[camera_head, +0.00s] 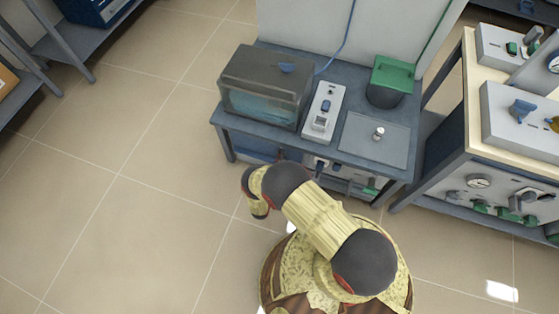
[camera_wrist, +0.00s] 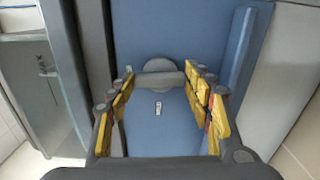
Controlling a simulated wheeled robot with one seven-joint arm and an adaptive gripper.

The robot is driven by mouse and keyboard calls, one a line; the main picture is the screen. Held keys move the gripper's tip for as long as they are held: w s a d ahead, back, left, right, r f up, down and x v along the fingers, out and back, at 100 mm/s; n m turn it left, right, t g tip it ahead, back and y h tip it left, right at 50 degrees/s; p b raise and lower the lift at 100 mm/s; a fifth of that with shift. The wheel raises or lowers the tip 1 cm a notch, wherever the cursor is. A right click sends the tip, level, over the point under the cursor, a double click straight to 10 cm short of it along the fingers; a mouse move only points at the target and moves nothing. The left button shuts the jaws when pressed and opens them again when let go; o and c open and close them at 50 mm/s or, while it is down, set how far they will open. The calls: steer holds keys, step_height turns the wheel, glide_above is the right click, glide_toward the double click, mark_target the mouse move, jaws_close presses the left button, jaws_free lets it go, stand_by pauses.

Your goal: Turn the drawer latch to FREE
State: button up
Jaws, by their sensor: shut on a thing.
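The drawer latch (camera_wrist: 160,67) shows in the wrist view as a grey round disc with a bar lying about level across it, on a blue drawer front (camera_wrist: 160,30). My gripper (camera_wrist: 164,78) has its yellow-padded fingers on both sides of the bar, with the fingertips at its two ends, and is shut on it. A small white label (camera_wrist: 158,108) with dark marks too small to read sits below the latch. In the head view my arm covers the gripper and the latch; part of the blue drawer (camera_head: 256,149) shows under the bench.
The dark bench (camera_head: 290,146) carries a furnace-like box (camera_head: 264,88), a switch panel (camera_head: 323,112) and a green-topped container (camera_head: 391,79). A second bench (camera_head: 452,130) with instrument panels stands close on the right. Open tiled floor lies to the left.

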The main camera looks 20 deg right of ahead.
steer(key=shift+m, duration=0.5)
steer(key=o, duration=1.2)
steer(key=shift+c, duration=0.2)
steer(key=v, duration=1.2)
